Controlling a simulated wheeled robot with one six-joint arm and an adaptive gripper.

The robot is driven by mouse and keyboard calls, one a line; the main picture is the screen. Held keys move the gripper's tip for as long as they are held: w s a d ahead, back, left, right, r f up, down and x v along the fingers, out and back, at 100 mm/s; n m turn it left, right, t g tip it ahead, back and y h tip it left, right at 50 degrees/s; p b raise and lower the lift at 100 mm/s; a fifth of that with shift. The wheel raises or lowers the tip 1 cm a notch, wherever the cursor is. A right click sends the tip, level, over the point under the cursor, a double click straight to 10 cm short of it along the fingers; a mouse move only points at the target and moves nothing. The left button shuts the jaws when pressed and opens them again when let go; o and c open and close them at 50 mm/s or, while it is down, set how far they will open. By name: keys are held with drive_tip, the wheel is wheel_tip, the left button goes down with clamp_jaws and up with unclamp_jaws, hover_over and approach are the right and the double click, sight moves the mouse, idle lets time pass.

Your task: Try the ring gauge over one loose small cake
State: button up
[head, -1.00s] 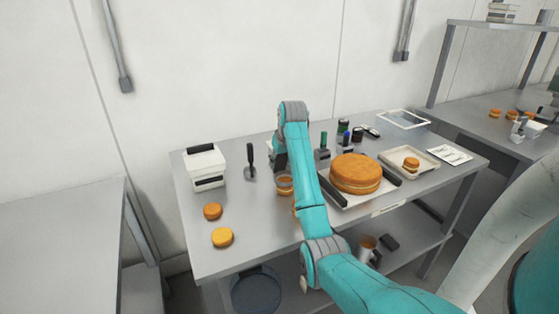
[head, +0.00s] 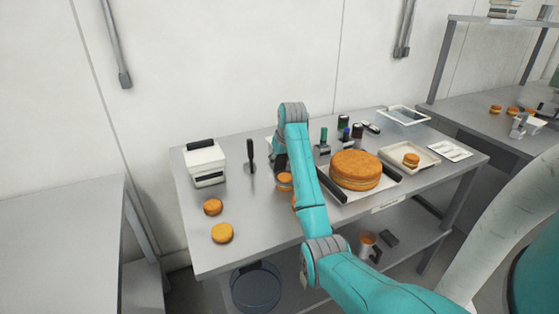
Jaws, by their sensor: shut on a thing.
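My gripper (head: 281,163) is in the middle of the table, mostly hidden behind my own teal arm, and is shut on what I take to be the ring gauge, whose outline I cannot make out. A small filled cake (head: 285,181) sits just below and in front of the gripper. Its orange top and side show, with no ring clear around it. Another small cake is almost wholly hidden by my arm. Two more loose small cakes, one round (head: 213,207) and one nearer the front edge (head: 222,233), lie at the table's left.
A large cake (head: 356,170) sits on a tray right of my arm. A smaller tray (head: 424,150) holds one small cake.

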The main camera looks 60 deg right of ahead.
sight(281, 165)
drive_tip(key=shift+f, duration=1.7)
idle(0.6)
idle(0.9)
drive_tip(key=shift+r, duration=4.9)
